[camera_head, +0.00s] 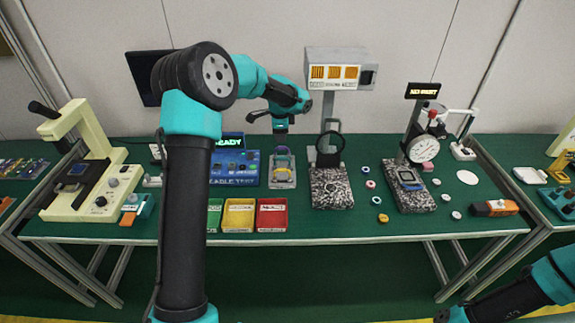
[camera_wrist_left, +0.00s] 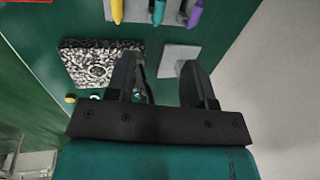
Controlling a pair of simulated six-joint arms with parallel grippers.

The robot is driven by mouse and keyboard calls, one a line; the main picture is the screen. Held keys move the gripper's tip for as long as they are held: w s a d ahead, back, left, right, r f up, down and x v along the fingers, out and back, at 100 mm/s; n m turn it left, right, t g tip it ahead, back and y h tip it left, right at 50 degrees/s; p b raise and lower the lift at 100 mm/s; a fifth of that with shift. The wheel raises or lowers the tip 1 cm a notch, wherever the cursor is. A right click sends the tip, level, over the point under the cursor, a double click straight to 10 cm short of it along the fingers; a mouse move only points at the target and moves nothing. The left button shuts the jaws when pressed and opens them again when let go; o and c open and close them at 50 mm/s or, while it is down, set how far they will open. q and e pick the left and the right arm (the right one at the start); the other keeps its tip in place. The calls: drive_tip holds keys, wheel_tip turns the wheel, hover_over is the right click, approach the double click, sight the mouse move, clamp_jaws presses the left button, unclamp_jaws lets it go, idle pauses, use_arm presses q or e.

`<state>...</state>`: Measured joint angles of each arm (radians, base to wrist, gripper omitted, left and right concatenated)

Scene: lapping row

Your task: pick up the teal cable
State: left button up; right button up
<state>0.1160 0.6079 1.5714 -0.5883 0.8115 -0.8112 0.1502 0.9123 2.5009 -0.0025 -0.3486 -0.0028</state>
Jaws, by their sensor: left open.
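The teal cable (camera_wrist_left: 158,12) shows at the top edge of the left wrist view, between a yellow cable (camera_wrist_left: 117,10) and a purple cable (camera_wrist_left: 194,14). Only its near end is in that view. In the head view the cables lie on a small pale holder (camera_head: 283,183) near the middle of the bench, too small to tell each cable's course. My left gripper (camera_head: 281,130) is above this holder, pointing down. In the left wrist view its two dark fingers (camera_wrist_left: 162,82) stand apart with nothing held between them.
A blue cable test board (camera_head: 233,172) stands left of the holder. Green, yellow and red trays (camera_head: 271,218) lie in front. A speckled stone stand (camera_head: 331,190) with a ring and display box (camera_head: 338,70) rises close on the right. A dial gauge (camera_head: 424,149) stands farther right.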

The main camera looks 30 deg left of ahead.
sight(281, 158)
use_arm(q)
drive_tip(key=shift+a, duration=0.1)
drive_tip(key=f, duration=0.4)
drive_tip(key=w+f, duration=0.1)
drive_tip(key=f, duration=0.3)
drive_tip(key=w+a+f, duration=0.1)
drive_tip(key=f, duration=0.3)
drive_tip(key=shift+w+f, duration=0.2)
drive_tip(key=shift+f, duration=0.65)
drive_tip(key=shift+w+f, duration=0.15)
drive_tip(key=shift+f, duration=0.65)
drive_tip(key=shift+w+f, duration=0.2)
drive_tip(key=shift+f, duration=0.65)
clamp_jaws()
